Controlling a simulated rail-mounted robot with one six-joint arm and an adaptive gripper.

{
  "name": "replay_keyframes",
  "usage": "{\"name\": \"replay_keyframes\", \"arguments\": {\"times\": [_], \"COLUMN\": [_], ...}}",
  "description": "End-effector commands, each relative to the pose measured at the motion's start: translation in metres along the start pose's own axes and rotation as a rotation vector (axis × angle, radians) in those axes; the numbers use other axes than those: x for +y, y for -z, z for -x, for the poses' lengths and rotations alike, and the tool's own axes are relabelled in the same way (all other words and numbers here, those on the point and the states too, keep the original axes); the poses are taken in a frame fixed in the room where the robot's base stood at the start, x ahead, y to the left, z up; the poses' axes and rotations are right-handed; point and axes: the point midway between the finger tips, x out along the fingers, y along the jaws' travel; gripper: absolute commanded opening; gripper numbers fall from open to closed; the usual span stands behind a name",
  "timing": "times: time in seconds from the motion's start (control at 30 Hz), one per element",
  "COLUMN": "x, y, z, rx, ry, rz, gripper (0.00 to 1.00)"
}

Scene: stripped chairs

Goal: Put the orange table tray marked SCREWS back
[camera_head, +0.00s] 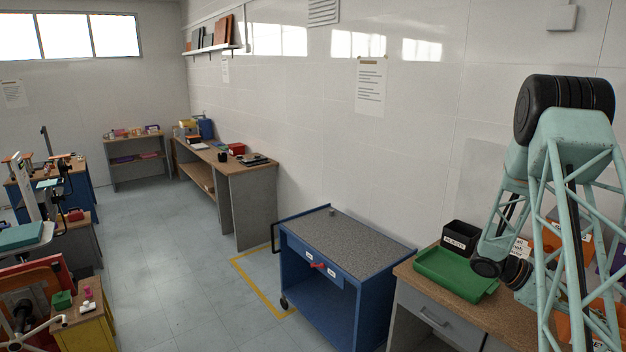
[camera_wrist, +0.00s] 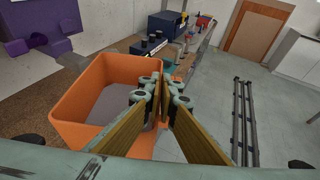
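An orange open-topped tray (camera_wrist: 85,88) with a grey inside floor fills the left middle of the wrist view. No SCREWS marking can be read on it. My gripper (camera_wrist: 162,82) is at the tray's right wall, its two tan finger pads close together at the tips. Orange shows between and behind the pads, but I cannot tell whether they clamp the wall. In the head view, orange pieces (camera_head: 551,236) show behind my arm's lattice at the right, mostly hidden. My gripper cannot be made out there.
A green tray (camera_head: 455,273) and a black labelled box (camera_head: 461,238) sit on the wooden bench. A blue cart (camera_head: 345,240) stands left of it, its top nearly bare. A purple object (camera_wrist: 40,25) is beside the orange tray. Floor is open in the middle of the room.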

Motion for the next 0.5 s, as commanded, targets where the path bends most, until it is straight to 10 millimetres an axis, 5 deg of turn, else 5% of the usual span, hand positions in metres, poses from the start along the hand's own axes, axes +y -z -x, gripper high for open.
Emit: {"name": "replay_keyframes", "arguments": {"times": [0.5], "x": [0.007], "y": [0.016], "z": [0.021], "rx": [-0.001], "ry": [-0.050], "rz": [0.016], "gripper": [0.00]}}
